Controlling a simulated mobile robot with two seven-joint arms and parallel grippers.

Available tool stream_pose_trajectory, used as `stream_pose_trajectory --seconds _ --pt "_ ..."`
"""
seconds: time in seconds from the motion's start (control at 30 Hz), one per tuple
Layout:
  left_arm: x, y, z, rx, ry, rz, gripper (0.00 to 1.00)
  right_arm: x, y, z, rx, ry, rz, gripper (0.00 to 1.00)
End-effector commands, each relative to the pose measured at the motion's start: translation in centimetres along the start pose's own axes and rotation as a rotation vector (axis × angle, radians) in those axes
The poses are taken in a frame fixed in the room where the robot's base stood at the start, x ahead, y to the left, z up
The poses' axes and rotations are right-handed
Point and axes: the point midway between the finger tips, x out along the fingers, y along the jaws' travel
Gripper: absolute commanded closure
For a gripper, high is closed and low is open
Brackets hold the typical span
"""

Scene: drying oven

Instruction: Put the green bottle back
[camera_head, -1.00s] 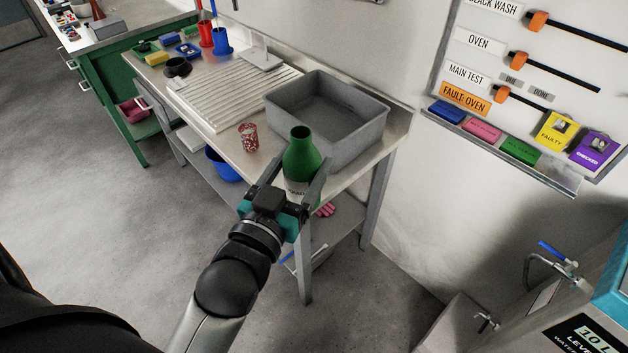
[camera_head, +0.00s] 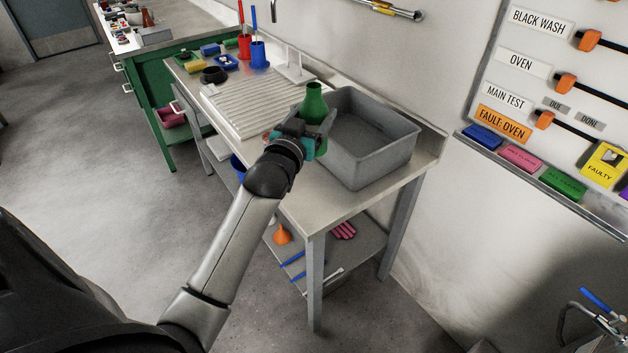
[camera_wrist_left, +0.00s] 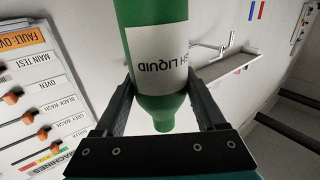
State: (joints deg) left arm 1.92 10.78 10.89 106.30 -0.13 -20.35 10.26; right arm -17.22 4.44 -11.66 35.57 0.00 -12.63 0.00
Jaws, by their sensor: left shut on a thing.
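The green bottle (camera_head: 314,103) is upright in the head view, over the bench top beside the left end of the grey tub. My left gripper (camera_head: 310,132) is shut on it. My right gripper is not in view.
The grey tub (camera_head: 388,172) stands on the steel bench (camera_head: 318,212). A ribbed draining board (camera_head: 250,103) lies to the left, with a blue cup (camera_head: 259,56) and a red cup (camera_head: 244,46) behind. An orange funnel (camera_head: 282,235) is on the lower shelf.

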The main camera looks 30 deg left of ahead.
Motion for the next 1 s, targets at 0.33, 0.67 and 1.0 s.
stream_pose_trajectory --seconds 0.33,0.67,1.0 --pt "0.0 0.1 9.3 -0.001 0.000 0.001 1.00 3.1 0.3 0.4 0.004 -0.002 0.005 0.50" --pt "0.0 0.1 12.8 -0.001 0.000 0.001 1.00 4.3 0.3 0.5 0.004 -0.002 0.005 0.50" --pt "0.0 0.1 15.1 0.001 0.004 0.002 1.00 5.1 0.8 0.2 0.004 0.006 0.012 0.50"
